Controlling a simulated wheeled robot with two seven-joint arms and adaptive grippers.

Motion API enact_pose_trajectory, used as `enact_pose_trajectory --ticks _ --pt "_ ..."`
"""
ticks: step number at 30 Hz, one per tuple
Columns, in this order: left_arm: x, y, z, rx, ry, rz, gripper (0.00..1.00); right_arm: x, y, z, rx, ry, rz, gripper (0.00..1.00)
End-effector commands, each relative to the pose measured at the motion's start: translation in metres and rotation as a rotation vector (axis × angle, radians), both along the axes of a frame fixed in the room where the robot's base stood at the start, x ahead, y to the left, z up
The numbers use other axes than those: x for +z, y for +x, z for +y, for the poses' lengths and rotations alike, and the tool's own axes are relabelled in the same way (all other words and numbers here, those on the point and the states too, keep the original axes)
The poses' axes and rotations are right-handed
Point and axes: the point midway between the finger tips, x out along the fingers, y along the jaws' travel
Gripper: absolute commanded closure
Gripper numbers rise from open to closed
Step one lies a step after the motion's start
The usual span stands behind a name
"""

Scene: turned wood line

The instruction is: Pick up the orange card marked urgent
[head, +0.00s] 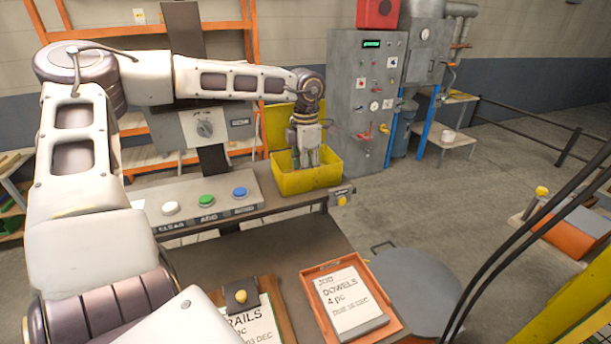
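I cannot make out an orange card marked urgent in the head view. My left gripper (306,160) points down over the yellow bin (308,182), its fingertips at or inside the bin's opening. The fingers are small here, and I cannot tell how far apart they are or whether anything is between them. The bin's inside is largely hidden by its front wall and the gripper. My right gripper is out of view.
An orange tray (390,322) holds a white job sheet (345,300) reading DOWELS. A clipboard (284,318) marked RAILS lies left of it. A button panel (180,226) has white, green and blue buttons. A grey control cabinet (345,100) stands behind the bin.

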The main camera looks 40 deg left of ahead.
Motion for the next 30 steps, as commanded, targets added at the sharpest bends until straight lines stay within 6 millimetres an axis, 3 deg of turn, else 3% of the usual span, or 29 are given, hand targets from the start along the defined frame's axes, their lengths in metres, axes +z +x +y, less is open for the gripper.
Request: enact_pose_trajectory --ticks 11,17,23,30 --pt "0.002 0.0 0.0 0.0 0.001 0.0 0.72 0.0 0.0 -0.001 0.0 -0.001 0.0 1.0" --pt "0.014 0.001 0.0 0.001 0.0 -0.004 0.72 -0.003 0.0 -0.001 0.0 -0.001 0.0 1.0" --pt "0.04 0.001 0.0 0.0 0.001 -0.004 0.72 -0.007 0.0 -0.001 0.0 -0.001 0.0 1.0" --pt "0.084 0.001 0.0 0.0 0.003 -0.004 0.72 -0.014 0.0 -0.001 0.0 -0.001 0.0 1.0"
